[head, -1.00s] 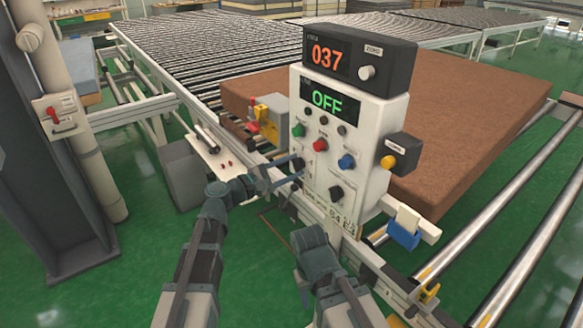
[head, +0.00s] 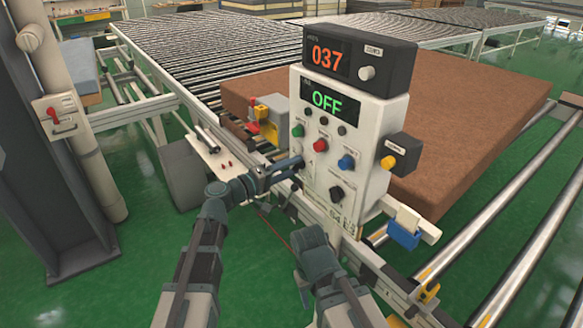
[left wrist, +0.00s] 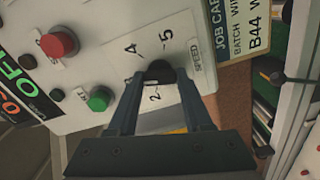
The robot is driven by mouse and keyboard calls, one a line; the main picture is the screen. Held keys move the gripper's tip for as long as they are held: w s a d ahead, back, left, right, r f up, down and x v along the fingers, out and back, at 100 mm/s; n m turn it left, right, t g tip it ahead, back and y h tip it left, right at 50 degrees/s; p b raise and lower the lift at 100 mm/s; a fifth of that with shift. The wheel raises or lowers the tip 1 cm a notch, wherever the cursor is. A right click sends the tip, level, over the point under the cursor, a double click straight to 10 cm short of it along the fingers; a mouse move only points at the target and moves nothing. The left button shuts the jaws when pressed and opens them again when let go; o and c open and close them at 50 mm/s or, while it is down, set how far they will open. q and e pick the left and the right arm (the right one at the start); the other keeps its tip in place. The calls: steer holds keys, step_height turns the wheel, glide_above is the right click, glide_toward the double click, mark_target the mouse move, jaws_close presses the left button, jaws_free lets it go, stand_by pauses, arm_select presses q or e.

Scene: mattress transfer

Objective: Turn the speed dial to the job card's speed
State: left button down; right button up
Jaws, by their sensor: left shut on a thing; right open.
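The black speed dial (left wrist: 160,71) sits on the white control panel (head: 318,176), by a SPEED label. In the left wrist view 2, 4 and 5 are legible around it. I cannot make out its pointer. My left gripper (head: 297,163) is shut on the dial, one finger on each side; its fingers also show in the left wrist view (left wrist: 160,80). The job card (left wrist: 236,32) is beside the dial, partly cut off; "BATCH" and "B44" show, but no speed is readable. My right gripper (head: 312,240) is open and empty, low before the panel.
The panel carries a green button (head: 297,131), a red button (head: 320,146), a blue button (head: 346,162) and another black knob (head: 336,193). Its display (head: 326,101) reads OFF; the upper box (head: 325,56) reads 037. A brown mattress (head: 460,120) lies behind.

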arm_select(q)
steer(key=m, duration=0.4)
steer(key=shift+m, duration=0.3)
steer(key=shift+s+m, duration=0.1)
steer(key=shift+m, duration=1.9)
steer(key=shift+c, duration=1.6)
jaws_free()
steer(key=v, duration=1.3)
steer(key=shift+s+a, duration=0.2)
steer(key=shift+a, duration=0.15)
